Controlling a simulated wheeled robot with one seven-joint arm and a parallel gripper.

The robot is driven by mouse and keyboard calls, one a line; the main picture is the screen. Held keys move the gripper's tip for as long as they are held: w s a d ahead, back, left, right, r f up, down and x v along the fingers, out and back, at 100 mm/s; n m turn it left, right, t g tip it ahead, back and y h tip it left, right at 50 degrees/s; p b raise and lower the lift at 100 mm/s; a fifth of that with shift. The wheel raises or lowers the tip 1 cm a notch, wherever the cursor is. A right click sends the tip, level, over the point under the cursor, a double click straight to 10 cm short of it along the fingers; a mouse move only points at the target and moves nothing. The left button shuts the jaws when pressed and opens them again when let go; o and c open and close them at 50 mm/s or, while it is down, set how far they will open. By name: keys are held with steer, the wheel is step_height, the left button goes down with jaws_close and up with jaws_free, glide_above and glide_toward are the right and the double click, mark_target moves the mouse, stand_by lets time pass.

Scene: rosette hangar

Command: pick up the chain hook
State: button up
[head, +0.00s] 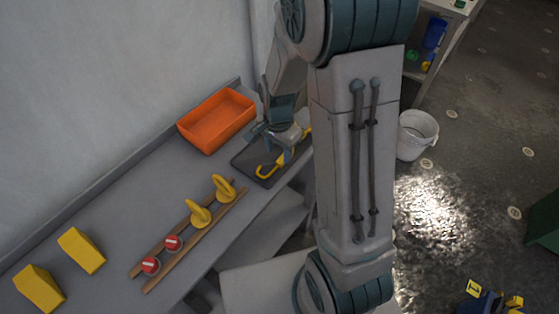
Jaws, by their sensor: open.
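A yellow hook-shaped piece, which looks like the chain hook (266,171), lies on a dark tray (243,163) on the grey bench. Its curved end shows at the tray's left part, and its upper part runs right, partly hidden by my gripper and arm. My gripper (275,146) is open, just above and behind the hook in this view. I cannot tell whether its fingers touch the hook.
An orange bin (217,120) stands behind the tray. A wooden rack (165,271) to the left holds two yellow pieces (200,214) and two red discs (150,265). Yellow wedge blocks (81,250) lie farther left. A white bucket (417,135) stands on the floor at right.

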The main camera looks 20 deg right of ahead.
mark_target(280, 161)
steer(key=f, duration=0.4)
steer(key=shift+s+d, duration=0.1)
steer(key=shift+d, duration=0.15)
jaws_close()
steer(key=shift+r, duration=0.15)
steer(key=shift+r, duration=0.55)
step_height(280, 161, up, 3)
steer(key=shift+f, duration=0.15)
steer(key=s+d+r+b, duration=0.1)
steer(key=s+d+r, duration=0.4)
steer(key=d, duration=0.5)
step_height(280, 161, up, 2)
steer(key=shift+s, duration=0.35)
